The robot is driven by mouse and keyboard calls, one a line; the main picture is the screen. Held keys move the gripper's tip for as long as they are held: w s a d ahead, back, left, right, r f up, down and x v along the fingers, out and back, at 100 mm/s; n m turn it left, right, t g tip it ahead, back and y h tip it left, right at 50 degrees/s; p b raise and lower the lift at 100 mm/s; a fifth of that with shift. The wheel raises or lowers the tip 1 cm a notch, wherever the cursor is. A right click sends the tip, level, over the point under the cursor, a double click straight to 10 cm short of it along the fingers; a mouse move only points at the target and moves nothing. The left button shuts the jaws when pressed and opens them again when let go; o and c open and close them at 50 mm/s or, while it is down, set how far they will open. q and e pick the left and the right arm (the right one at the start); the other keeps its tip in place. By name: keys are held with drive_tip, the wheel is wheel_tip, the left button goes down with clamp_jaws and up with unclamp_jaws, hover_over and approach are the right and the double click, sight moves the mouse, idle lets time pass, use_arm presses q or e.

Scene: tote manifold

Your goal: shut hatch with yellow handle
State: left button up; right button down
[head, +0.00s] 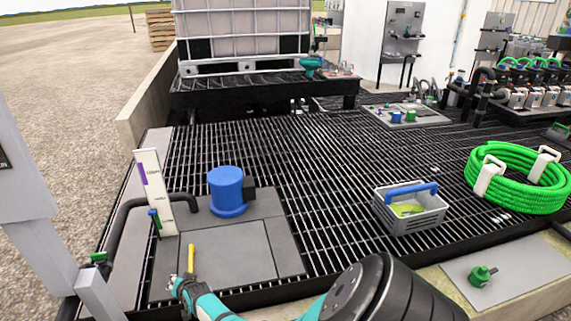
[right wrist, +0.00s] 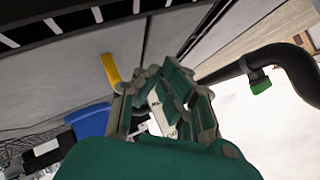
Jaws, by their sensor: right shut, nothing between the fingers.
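The yellow handle (head: 191,258) sticks up from a grey panel (head: 238,252) at the lower left of the head view. The panel looks about level with the plates around it; I cannot tell whether its hatch is fully shut. My right gripper (head: 177,283) is low beside the handle, at its lower left in the head view. In the right wrist view the gripper (right wrist: 165,92) is shut and empty. The yellow handle (right wrist: 110,68) stands just left of its fingers there, with a visible gap near the tip. My left gripper is not in view.
A blue capped cylinder (head: 227,190) stands behind the panel. A black pipe (head: 122,217) with a green valve (head: 99,257) and a white gauge board (head: 155,190) are at left. A grey tote (head: 410,222) and green hose coil (head: 515,178) lie right; open grating separates them.

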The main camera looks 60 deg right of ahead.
drive_tip(key=s+a+r+p, duration=0.2)
drive_tip(key=a+r+p, duration=0.15)
drive_tip(key=r, duration=0.25)
drive_tip(key=s+a+r+p, duration=0.2)
drive_tip(key=s+r+p, duration=0.1)
drive_tip(key=r+p, duration=0.15)
drive_tip(key=s+a+f+n+g+y, duration=0.15)
drive_tip(key=s+a+f+n, duration=0.3)
drive_tip(key=s+f, duration=0.65)
drive_tip(key=s+a+f+n+g+y, duration=0.1)
drive_tip(key=s+a+f+n+g, duration=0.3)
drive_tip(key=s+f, duration=0.65)
drive_tip(key=s+a+f+n+g, duration=0.1)
drive_tip(key=s+f+n, duration=0.1)
drive_tip(key=s, duration=0.8)
drive_tip(key=s+f+n+g, duration=0.1)
drive_tip(key=s+f, duration=0.3)
drive_tip(key=s, duration=0.6)
drive_tip(key=s+a+f+n+g, duration=0.1)
drive_tip(key=s+f+n+g, duration=0.1)
drive_tip(key=s, duration=0.8)
drive_tip(key=shift+s+a+f+n+y, duration=0.4)
drive_tip(key=shift+f+n, duration=0.1)
drive_tip(key=shift+n, duration=0.35)
